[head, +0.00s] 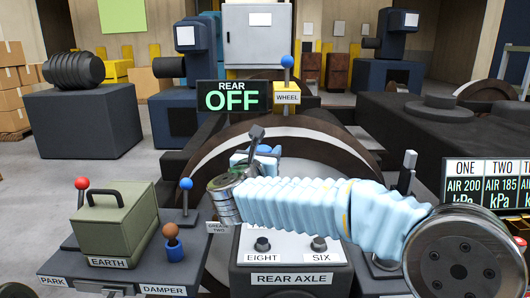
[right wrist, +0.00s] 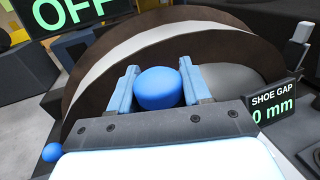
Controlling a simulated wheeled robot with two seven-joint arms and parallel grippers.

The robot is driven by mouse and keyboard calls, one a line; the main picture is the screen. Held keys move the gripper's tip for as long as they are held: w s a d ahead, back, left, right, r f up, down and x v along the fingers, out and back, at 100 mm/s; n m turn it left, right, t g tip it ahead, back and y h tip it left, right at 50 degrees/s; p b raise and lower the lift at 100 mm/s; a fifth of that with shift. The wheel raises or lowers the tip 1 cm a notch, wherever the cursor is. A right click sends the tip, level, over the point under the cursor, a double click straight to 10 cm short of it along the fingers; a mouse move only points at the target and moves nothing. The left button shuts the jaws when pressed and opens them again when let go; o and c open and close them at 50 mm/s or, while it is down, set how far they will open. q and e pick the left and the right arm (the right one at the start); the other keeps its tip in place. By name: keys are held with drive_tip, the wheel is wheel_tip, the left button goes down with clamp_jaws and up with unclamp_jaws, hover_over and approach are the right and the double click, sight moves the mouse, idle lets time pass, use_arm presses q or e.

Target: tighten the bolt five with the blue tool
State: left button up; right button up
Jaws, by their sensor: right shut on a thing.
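My right gripper (head: 254,158) is above the rear axle box, in front of the big wheel. In the right wrist view its two pale blue fingers (right wrist: 158,86) are shut on a rounded blue piece (right wrist: 158,90), which looks like the top of the blue tool. The tool's lower end is hidden, so I cannot tell whether it touches a bolt. On the rear axle box (head: 290,279), the bolt marked eight (head: 262,244) and the bolt marked six (head: 319,244) show. No bolt marked five is visible; my right arm covers part of that area. My left gripper is out of view.
A green earth box (head: 115,228) stands at left among a red-knobbed lever (head: 82,184), a blue-knobbed lever (head: 186,184) and a brown-topped damper knob (head: 171,231). A wheel lever (head: 287,62) and a "REAR OFF" sign (head: 233,96) stand behind. The shoe gap display (right wrist: 273,108) reads 0 mm.

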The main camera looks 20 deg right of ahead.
drive_tip(key=shift+r+p, duration=1.7)
drive_tip(key=shift+r, duration=0.65)
drive_tip(key=shift+r+p, duration=0.65)
drive_tip(key=shift+r, duration=0.45)
